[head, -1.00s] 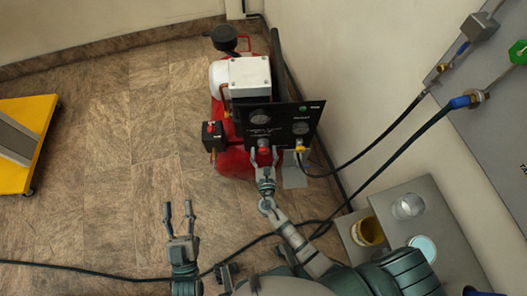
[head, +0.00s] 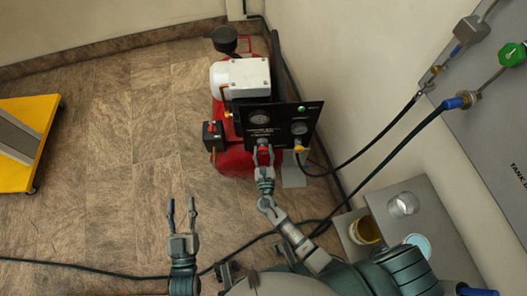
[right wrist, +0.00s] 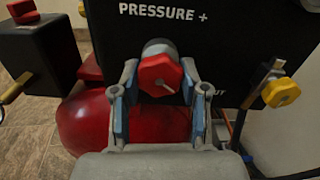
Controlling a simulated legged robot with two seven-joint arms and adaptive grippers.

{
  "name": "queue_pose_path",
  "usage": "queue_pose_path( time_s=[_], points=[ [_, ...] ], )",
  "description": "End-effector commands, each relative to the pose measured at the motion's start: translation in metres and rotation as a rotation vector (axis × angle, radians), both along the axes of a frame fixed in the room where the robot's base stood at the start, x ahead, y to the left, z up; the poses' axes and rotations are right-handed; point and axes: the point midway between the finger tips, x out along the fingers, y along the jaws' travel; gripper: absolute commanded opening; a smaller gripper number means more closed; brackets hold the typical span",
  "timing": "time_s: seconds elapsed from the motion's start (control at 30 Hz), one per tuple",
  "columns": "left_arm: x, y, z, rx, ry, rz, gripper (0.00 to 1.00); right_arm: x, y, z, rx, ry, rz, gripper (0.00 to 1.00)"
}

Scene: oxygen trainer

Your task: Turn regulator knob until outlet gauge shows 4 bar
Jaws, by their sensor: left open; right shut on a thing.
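The red regulator knob (right wrist: 161,76) sits on the front of the black panel (right wrist: 230,45), below the words "PRESSURE +". My right gripper (right wrist: 158,88) is shut on the knob, with a finger on each side; it also shows in the head view (head: 264,156). A pale pointer line marks the knob's face. Two gauges are on the panel in the head view: a left one (head: 260,118) and a right one (head: 299,128). Their readings are too small to tell. My left gripper (head: 181,211) is open and empty above the floor, left of the panel.
A yellow valve handle (right wrist: 281,92) is right of the knob. The red compressor tank (head: 236,162) stands behind the panel. Hoses (head: 385,145) run to the wall panel. A grey stand with a yellow cup (head: 366,229) is at right. A yellow cart (head: 30,145) is far left.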

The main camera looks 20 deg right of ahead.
Motion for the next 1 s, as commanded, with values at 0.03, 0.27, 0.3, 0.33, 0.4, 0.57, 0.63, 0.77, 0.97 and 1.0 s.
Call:
queue_pose_path(
  time_s=[0.03,0.27,0.3,0.33,0.4,0.57,0.63,0.77,0.97,1.0],
  points=[
    [0.000,0.000,0.000,0.000,0.000,0.000,0.45,0.000,0.001,0.000,0.000,0.000,0.002,0.46],
    [0.001,0.000,-0.001,0.000,0.000,0.000,0.45,0.000,0.001,0.000,0.000,0.000,0.001,0.69],
    [0.001,0.000,-0.001,0.000,0.000,0.000,0.45,0.000,0.000,0.000,0.000,0.000,0.001,0.69],
    [0.001,0.000,-0.001,0.000,0.000,0.000,0.45,0.000,0.000,0.000,0.000,0.000,0.001,0.69],
    [0.001,0.000,-0.001,0.000,0.000,0.000,0.45,0.000,0.000,0.000,0.000,0.000,0.001,0.69],
    [0.000,0.000,0.000,0.000,-0.001,0.000,0.45,-0.010,0.003,-0.001,0.000,0.002,0.002,0.69],
    [0.000,0.000,0.000,0.000,-0.001,0.000,0.45,-0.022,0.006,-0.002,0.000,0.002,0.002,0.69],
    [0.000,0.000,0.000,0.000,-0.001,0.000,0.45,-0.050,0.014,-0.002,0.000,0.004,0.003,0.69],
    [0.000,0.000,0.000,0.000,-0.001,0.000,0.45,-0.090,0.026,-0.002,0.000,0.004,0.003,0.69],
    [0.000,0.000,0.000,0.000,-0.001,0.000,0.45,-0.096,0.028,-0.002,0.000,0.004,0.003,0.69]
  ],
)
